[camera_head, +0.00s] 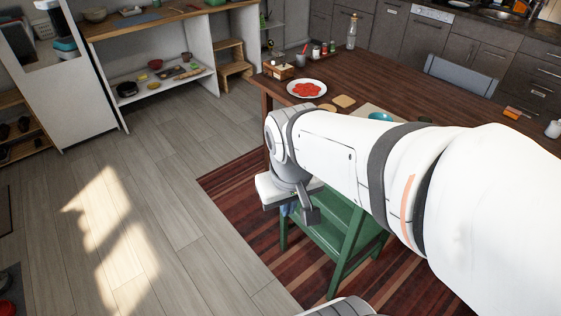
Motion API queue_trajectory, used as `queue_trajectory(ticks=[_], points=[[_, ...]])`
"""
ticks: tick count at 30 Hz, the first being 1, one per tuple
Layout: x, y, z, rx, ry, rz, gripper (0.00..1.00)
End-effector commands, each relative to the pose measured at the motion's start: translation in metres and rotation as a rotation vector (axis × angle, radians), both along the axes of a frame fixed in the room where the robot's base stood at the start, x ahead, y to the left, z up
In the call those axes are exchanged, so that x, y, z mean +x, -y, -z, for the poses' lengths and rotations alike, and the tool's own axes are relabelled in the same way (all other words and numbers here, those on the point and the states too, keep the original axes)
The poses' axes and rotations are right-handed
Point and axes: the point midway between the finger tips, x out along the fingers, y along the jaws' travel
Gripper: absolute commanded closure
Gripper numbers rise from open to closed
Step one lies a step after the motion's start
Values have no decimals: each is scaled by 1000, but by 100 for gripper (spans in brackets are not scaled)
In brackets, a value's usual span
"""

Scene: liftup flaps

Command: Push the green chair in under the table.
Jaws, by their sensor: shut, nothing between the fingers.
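The green chair (338,238) stands on the striped rug at the near left side of the table. Its seat and some legs show; my arm hides its upper part. The wooden table (415,73) lies behind and to the right of the chair. I cannot tell how far the chair is under the tabletop. My gripper (308,216) points down over the left edge of the chair, and its fingers are shut and empty. I cannot tell if it touches the chair.
A striped rug (230,185) lies under the chair. On the table are a plate of red food (306,88), a bottle (352,32) and a teal bowl (380,117). A grey-blue chair (460,75) stands at the table's far side. The wooden floor (165,200) at left is clear.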

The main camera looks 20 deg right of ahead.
Motion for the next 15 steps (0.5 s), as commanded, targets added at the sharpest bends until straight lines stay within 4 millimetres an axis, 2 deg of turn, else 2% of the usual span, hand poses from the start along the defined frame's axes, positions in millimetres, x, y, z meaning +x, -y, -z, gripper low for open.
queue_trajectory(ticks=[1,8,15], points=[[2,5,18,-24,-44,-10,100],[19,32,101,-236,-329,-147,100],[45,61,188,-506,-619,-332,100]])
